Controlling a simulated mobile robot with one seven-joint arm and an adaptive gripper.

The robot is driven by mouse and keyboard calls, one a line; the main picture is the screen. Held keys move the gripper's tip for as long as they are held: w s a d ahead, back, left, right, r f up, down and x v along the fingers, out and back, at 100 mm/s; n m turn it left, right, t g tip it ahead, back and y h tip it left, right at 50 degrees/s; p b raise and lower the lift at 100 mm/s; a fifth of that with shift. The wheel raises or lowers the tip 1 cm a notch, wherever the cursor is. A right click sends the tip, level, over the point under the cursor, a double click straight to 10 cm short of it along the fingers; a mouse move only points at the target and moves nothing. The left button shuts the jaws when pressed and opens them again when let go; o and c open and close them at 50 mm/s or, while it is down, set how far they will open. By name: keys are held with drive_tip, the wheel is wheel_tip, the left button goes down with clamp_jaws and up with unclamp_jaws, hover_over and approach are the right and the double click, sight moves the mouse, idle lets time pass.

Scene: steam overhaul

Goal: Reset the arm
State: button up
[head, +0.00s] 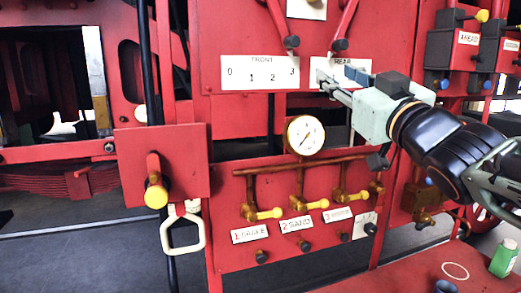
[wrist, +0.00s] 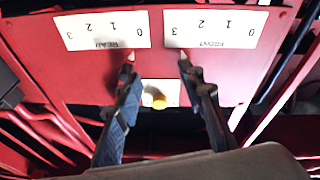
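My arm reaches in from the right in the head view. My gripper (head: 335,82) is in front of the white REAR scale plate (head: 340,70) on a red panel. In the wrist view my gripper (wrist: 156,58) has its two fingers apart, with nothing held between them. The picture there is upside down. The fingertips lie near the lower edges of the REAR plate (wrist: 103,33) and the FRONT plate (wrist: 215,30). A yellow knob (wrist: 159,101) on a white plate shows between the fingers, farther off.
Two red levers (head: 283,25) (head: 346,25) hang above the plates. A round gauge (head: 305,135) and several yellow-handled valves (head: 265,213) are below. A yellow-ended handle (head: 156,193) is at left. A green can (head: 503,258) stands on the red surface (head: 405,280) at lower right.

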drive_tip(key=s+d+f+m+g+h+p, duration=0.1)
drive_tip(key=s+d+f+m+g+h, duration=0.2)
drive_tip(key=f, duration=0.7)
drive_tip(key=s+d+f+m+g+h, duration=0.1)
drive_tip(key=s+f+m+g+h, duration=0.2)
drive_tip(key=f, duration=0.7)
drive_tip(key=s+a+f+g, duration=0.3)
drive_tip(key=s+f+g, duration=0.1)
drive_tip(key=s+f, duration=0.3)
drive_tip(key=s+a+f+g, duration=0.3)
drive_tip(key=s+f+g, duration=0.2)
drive_tip(key=s+f, duration=0.2)
drive_tip(key=shift+s+a+f+n+y+p, duration=0.3)
drive_tip(key=shift+s+f+y, duration=0.1)
drive_tip(key=shift+f, duration=0.5)
